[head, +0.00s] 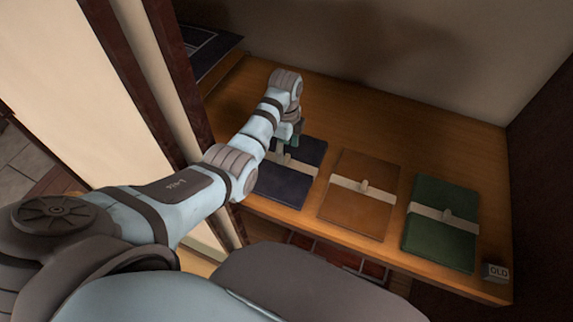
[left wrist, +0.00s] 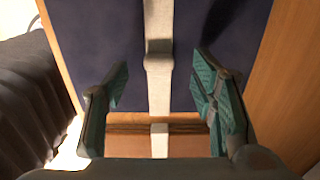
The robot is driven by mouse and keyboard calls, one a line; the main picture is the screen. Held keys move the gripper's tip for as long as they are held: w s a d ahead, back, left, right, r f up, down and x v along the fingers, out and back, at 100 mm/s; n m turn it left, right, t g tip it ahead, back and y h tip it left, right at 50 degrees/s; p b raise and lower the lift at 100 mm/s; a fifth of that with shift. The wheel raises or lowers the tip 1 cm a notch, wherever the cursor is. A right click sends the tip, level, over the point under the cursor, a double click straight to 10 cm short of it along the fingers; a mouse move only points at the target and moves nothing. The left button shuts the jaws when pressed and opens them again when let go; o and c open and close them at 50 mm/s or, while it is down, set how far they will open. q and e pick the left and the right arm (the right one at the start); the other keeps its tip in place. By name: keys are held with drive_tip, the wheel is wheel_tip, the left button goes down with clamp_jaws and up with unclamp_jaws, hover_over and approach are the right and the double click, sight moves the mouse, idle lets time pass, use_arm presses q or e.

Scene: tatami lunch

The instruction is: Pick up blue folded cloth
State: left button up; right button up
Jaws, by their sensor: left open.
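The blue folded cloth (head: 297,183) lies flat on the wooden shelf, leftmost of three folded cloths, with a pale band around it. My left gripper (head: 287,147) is over its far part and partly hides it. In the left wrist view the blue cloth (left wrist: 210,30) fills the upper middle, its pale band (left wrist: 158,50) running between the fingers. There my left gripper (left wrist: 160,98) is open, with teal finger pads on either side of the band and nothing held between them. Whether the fingertips touch the cloth I cannot tell. My right gripper is not in view.
A brown folded cloth (head: 358,211) and a green one (head: 442,240) lie to the right on the shelf (head: 400,125). A small block marked OLD (head: 495,272) sits at the right front edge. A dark post (head: 172,90) stands left of the shelf, close to my arm.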

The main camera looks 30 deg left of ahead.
sight(286, 157)
use_arm(q)
wheel_tip(286, 157, down, 3)
drive_tip(key=shift+d+f+b, duration=0.15)
drive_tip(key=shift+b, duration=0.2)
drive_tip(key=shift+c, duration=0.6)
clamp_jaws()
